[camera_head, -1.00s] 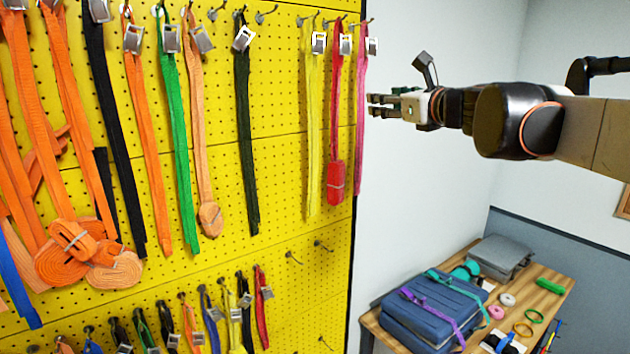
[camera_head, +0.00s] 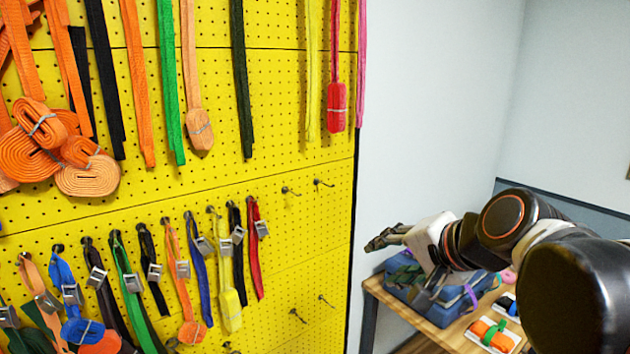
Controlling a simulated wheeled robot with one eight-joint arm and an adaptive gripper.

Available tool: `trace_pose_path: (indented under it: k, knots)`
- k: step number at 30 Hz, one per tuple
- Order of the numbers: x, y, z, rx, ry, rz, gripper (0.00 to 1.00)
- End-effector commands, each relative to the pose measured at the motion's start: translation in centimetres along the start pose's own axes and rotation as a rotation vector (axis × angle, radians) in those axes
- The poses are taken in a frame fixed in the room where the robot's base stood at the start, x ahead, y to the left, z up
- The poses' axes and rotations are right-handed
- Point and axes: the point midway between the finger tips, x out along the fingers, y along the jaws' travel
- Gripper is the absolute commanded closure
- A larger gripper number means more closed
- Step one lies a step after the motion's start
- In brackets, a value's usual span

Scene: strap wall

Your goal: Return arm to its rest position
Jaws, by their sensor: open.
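My gripper (camera_head: 384,238) is at the right of the picture, apart from the strap wall and in front of the white wall. Its fingers point left toward the edge of the yellow pegboard (camera_head: 290,240). It is open, and no strap shows in it. My arm reaches in from the lower right, bent, and covers part of the table and the blue bag (camera_head: 405,285) behind it. Straps hang on the pegboard, among them a pink strap (camera_head: 361,60) at its right edge and a red strap (camera_head: 337,100) beside it.
A wooden table (camera_head: 378,291) stands below and behind my arm. An orange rolled strap (camera_head: 495,335) lies on it. A lower row of straps hangs on hooks, with a short red strap (camera_head: 254,255) at its right end. Several bare hooks (camera_head: 323,183) stick out near the board's right side.

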Motion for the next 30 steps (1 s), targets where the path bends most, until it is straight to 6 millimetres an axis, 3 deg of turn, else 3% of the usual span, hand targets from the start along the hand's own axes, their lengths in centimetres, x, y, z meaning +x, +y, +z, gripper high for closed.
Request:
trace_pose_path:
  k: [1, 6, 9, 12, 15, 18, 30]
  knots:
    - [1.3, 4.0, 1.7, -0.095, 0.001, 0.041, 0.54]
    - [3.0, 14.3, 5.5, -0.444, -0.007, 0.197, 0.54]
    - [3.7, 19.6, 7.0, -0.623, -0.021, 0.282, 0.54]
    - [4.1, 23.6, 8.0, -0.760, -0.037, 0.350, 0.54]
    - [4.2, 26.0, 8.5, -0.848, -0.049, 0.395, 0.54]
    - [4.2, 27.1, 8.7, -0.891, -0.057, 0.418, 0.54]
    - [4.0, 27.1, 8.6, -0.900, -0.058, 0.422, 0.54]
